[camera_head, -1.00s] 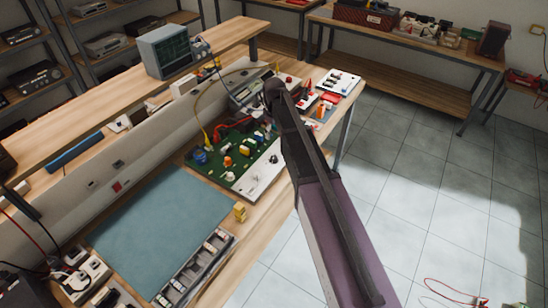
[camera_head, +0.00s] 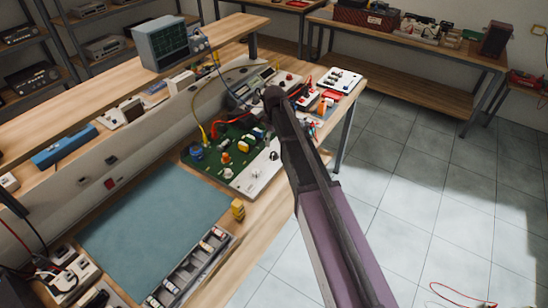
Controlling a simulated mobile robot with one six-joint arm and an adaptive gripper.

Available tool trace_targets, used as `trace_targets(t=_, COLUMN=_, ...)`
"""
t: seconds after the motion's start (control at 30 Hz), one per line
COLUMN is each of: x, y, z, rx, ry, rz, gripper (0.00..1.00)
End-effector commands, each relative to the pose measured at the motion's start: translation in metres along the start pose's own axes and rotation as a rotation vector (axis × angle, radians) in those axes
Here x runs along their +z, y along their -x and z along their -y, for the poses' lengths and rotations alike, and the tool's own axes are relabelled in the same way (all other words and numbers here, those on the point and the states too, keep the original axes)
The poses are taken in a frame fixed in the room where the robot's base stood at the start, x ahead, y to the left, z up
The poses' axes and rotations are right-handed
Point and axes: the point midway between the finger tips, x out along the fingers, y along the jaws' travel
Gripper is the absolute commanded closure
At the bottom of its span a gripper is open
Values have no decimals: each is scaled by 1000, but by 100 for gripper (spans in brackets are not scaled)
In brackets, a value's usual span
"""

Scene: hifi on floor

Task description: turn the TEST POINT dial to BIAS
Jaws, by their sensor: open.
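A green circuit board (camera_head: 219,151) with several coloured parts and knobs lies on the bench. A pale panel (camera_head: 261,177) runs along its front right edge. A white knob (camera_head: 228,173) stands near the front corner, and a small dark knob (camera_head: 273,155) stands on the panel. The lettering is too small to read, so I cannot tell which knob is the TEST POINT dial or where it points. My arm reaches up from the bottom right, its dark end beside the board's far right side. My gripper does not show; the arm may hide it.
A blue mat (camera_head: 150,235) and a grey parts tray (camera_head: 190,268) lie nearer on the bench. Small yellow blocks (camera_head: 238,209) stand by the mat. Cables and red-and-white units (camera_head: 311,98) crowd the far end. The tiled floor (camera_head: 410,195) on the right is mostly clear.

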Motion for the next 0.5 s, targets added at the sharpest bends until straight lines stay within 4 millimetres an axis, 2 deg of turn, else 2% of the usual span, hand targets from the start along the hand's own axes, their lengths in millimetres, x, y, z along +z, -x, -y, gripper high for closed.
trace_targets(t=0.03, x=0, y=-8, z=0, rx=0, ry=0, rz=0, gripper=22)
trace_targets(t=0.5, x=0, y=-43, z=0, rx=0, ry=0, rz=0, gripper=22)
